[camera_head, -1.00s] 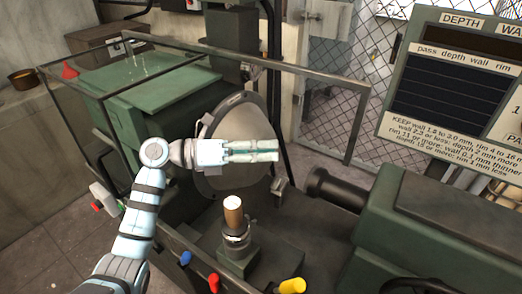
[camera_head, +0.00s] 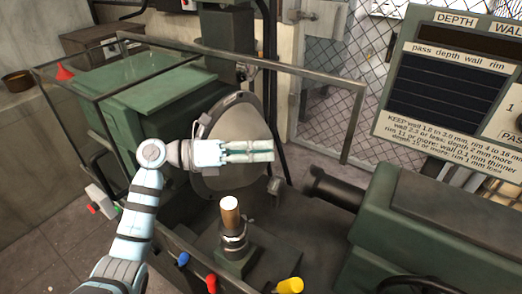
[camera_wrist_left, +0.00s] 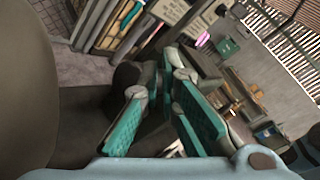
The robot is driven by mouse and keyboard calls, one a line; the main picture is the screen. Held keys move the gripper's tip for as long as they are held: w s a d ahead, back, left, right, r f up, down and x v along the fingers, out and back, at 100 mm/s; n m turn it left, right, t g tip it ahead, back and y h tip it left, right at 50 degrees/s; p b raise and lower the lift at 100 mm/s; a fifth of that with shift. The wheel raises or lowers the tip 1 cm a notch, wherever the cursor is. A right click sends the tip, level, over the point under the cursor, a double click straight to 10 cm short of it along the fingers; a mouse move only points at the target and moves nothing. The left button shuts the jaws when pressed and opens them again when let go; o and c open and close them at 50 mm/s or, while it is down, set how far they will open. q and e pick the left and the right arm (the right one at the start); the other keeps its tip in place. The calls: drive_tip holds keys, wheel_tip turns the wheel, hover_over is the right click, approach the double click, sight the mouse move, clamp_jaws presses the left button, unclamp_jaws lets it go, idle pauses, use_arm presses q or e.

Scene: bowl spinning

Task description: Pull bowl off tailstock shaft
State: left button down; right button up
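A large grey round, bowl-like piece (camera_head: 250,125) stands on edge against the green headstock, its face toward the tailstock. The tailstock shaft (camera_head: 338,190) is dark, with a broader end, and points left from the green tailstock (camera_head: 430,225). I see no bowl on the shaft. My left gripper (camera_head: 272,154) is in front of the grey piece and points right; I cannot tell whether it touches it. In the left wrist view its teal-padded fingers (camera_wrist_left: 160,80) stand apart with nothing clearly between them. My right gripper is not in view.
Blue, red and yellow handles (camera_head: 290,285) line the front. A metal guard frame (camera_head: 300,66) crosses behind, with a mesh fence beyond. A display board (camera_head: 450,85) stands at upper right.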

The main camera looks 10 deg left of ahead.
use_arm(q)
drive_tip(key=shift+r, duration=0.15)
drive_tip(key=shift+w+a+r, duration=0.1)
drive_tip(key=shift+a, duration=0.1)
drive_tip(key=shift+a+r, duration=0.2)
drive_tip(key=shift+a, duration=0.3)
drive_tip(key=shift+a+r, duration=0.2)
drive_tip(key=shift+a, duration=0.25)
drive_tip(key=shift+r, duration=0.15)
idle(0.3)
drive_tip(key=shift+r+p, duration=0.85)
drive_tip(key=shift+p, duration=0.05)
